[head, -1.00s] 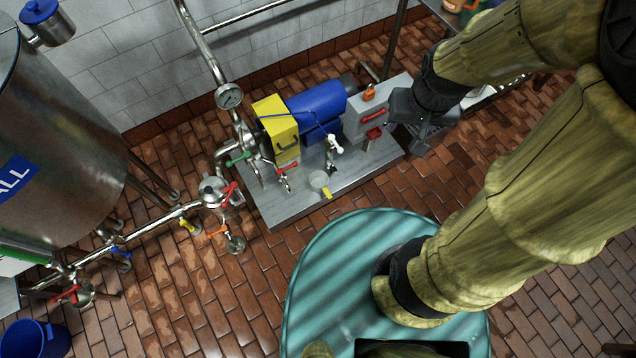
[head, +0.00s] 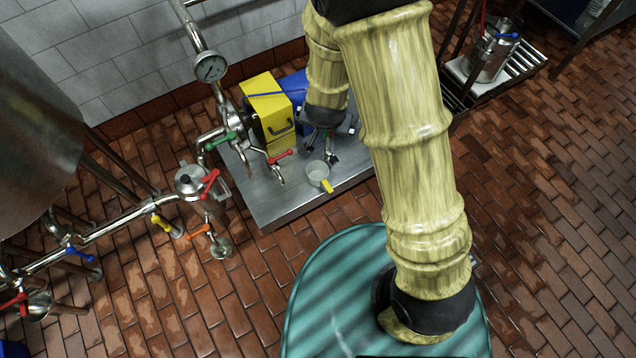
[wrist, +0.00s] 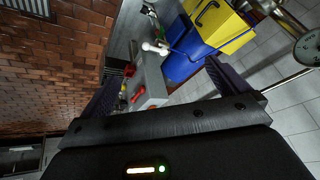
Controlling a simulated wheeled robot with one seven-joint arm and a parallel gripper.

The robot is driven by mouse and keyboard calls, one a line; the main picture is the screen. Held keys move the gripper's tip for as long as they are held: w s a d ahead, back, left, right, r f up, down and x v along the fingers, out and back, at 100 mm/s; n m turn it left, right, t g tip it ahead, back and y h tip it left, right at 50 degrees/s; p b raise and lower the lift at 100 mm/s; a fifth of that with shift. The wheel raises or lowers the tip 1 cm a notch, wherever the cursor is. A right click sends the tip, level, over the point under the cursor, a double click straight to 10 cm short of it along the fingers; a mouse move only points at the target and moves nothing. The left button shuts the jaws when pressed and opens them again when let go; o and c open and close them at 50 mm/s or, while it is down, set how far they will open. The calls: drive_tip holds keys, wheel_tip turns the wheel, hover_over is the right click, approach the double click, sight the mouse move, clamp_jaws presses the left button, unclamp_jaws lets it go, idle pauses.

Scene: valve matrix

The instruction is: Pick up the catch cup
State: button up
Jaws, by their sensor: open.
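The catch cup (head: 317,172) is a small pale cup with a yellow handle (head: 327,186). It stands upright on the grey metal plinth (head: 275,210), near its front edge, in the head view. My gripper (head: 321,152) is open and empty. It points down just behind the cup in the head view, apart from it as far as I can see. In the wrist view the two fingers of my gripper (wrist: 170,85) are spread wide with nothing held between them. I cannot make out the cup in the wrist view.
A red-handled valve (head: 280,158) is left of the cup, with a green-handled valve (head: 221,141) farther left. A pressure gauge (head: 210,67) rises at the back. The brick floor in front is clear.

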drive_tip(key=s+a+f+t+h+b, duration=0.1)
drive_tip(key=a+f+t+b, duration=0.1)
drive_tip(key=f+b, duration=0.6)
drive_tip(key=s+a+f+t+h+b, duration=0.1)
drive_tip(key=f+b, duration=0.7)
drive_tip(key=f, duration=0.9)
drive_tip(key=s+a+f+t+h+b, duration=0.2)
drive_tip(key=a+f+t+b, duration=0.2)
drive_tip(key=f, duration=0.9)
drive_tip(key=a+b, duration=0.1)
drive_tip(key=b, duration=0.2)
drive_tip(key=shift+f+b, duration=0.15)
drive_tip(key=shift+b, duration=0.25)
drive_tip(key=shift+w+a, duration=0.1)
drive_tip(key=b, duration=0.6)
approach(316, 171)
drive_tip(key=x, duration=0.4)
drive_tip(key=shift+w+f, duration=0.15)
drive_tip(key=shift+f, duration=0.25)
drive_tip(key=shift+w, duration=0.45)
drive_tip(key=shift+b, duration=0.35)
